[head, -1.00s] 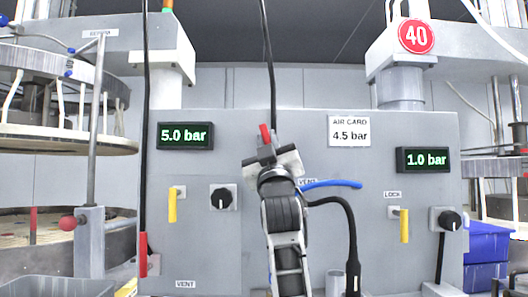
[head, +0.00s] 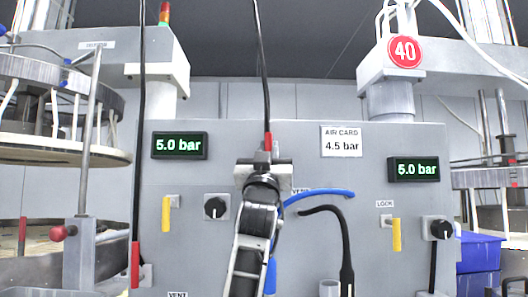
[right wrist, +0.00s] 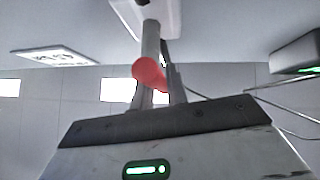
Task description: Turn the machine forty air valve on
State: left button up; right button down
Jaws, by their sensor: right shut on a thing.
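My right gripper (head: 266,160) is shut on a red valve handle (head: 268,141) at the foot of a black line that comes down in front of the grey panel (head: 300,220). The handle stands about upright. In the right wrist view the red handle (right wrist: 150,73) shows at the fingers. The round red 40 sign (head: 404,52) is on the machine head at the upper right. Below it the right display (head: 414,169) reads 5.0 bar. The AIR CARD label (head: 341,141) reads 4.5 bar. My left gripper is not in view.
The left display (head: 179,145) reads 5.0 bar. Another red handle (head: 135,265) hangs at the lower left. Yellow levers (head: 166,213) and black knobs (head: 215,207) are on the panel. A blue hose (head: 320,193) and a black bent hose (head: 345,235) lie right of my arm.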

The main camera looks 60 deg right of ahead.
jog(key=c, duration=1.4)
grip_release()
jog(key=shift+f, duration=0.1)
pick_arm(q)
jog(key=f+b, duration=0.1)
jog(key=b, duration=0.3)
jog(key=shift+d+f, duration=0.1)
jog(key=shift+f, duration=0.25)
pick_arm(e)
jog(key=v, duration=1.6)
